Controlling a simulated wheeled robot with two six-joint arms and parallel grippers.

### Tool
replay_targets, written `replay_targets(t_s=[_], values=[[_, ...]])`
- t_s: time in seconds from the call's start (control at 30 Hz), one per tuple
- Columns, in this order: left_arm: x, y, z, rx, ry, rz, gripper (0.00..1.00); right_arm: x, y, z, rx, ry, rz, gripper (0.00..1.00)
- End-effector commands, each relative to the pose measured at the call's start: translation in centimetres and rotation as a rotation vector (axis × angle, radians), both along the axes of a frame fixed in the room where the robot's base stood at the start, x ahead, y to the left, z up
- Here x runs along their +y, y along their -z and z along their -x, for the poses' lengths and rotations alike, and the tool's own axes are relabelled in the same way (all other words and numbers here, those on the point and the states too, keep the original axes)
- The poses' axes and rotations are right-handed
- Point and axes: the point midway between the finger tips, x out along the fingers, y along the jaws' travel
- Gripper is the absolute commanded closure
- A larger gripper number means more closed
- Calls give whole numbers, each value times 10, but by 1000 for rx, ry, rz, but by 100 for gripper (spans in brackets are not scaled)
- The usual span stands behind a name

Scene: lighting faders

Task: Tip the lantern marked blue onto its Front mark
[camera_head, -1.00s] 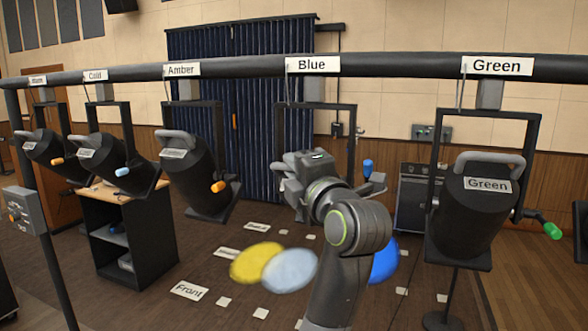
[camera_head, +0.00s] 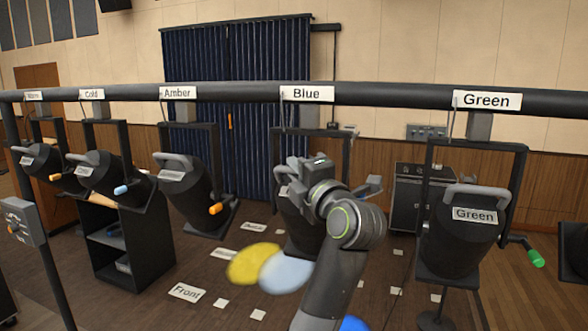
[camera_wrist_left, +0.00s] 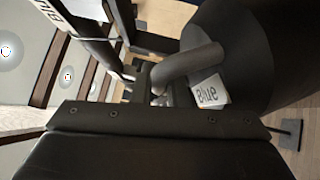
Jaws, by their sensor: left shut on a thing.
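The lantern marked Blue (camera_head: 303,238) hangs in its yoke under the Blue sign (camera_head: 306,94), partly hidden behind my left gripper and arm. In the left wrist view its Blue label (camera_wrist_left: 210,93) and grey rear handle (camera_wrist_left: 188,65) show close by. My left gripper (camera_head: 290,182) is at the lantern's back, shut on the handle; the fingertips are mostly hidden. The blue light pool (camera_head: 353,324) shows at the bottom edge, partly behind my arm. The Front mark (camera_head: 187,292) lies on the floor at lower left, heading a row of small white squares (camera_head: 221,303). My right gripper is not in view.
The Green lantern (camera_head: 460,235) hangs to the right, the Amber lantern (camera_head: 195,195) to the left, with others beyond. Yellow (camera_head: 252,263) and pale (camera_head: 286,272) pools lie on the floor. The pipe (camera_head: 400,94) runs across above.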

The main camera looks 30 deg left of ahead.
Motion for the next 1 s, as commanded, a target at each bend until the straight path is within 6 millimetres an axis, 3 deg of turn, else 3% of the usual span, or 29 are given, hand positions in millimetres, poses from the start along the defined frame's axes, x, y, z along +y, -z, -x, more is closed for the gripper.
replay_targets(t_s=[0.27,0.3,0.43,0.77,1.0], values=[[0,1,0,-2,1,2,100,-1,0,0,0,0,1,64],[0,1,0,-2,1,2,83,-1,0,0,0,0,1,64],[0,1,0,-1,0,2,66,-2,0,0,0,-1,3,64],[-1,1,1,-1,1,2,65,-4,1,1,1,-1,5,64],[-24,8,13,-2,5,4,65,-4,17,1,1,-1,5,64]])
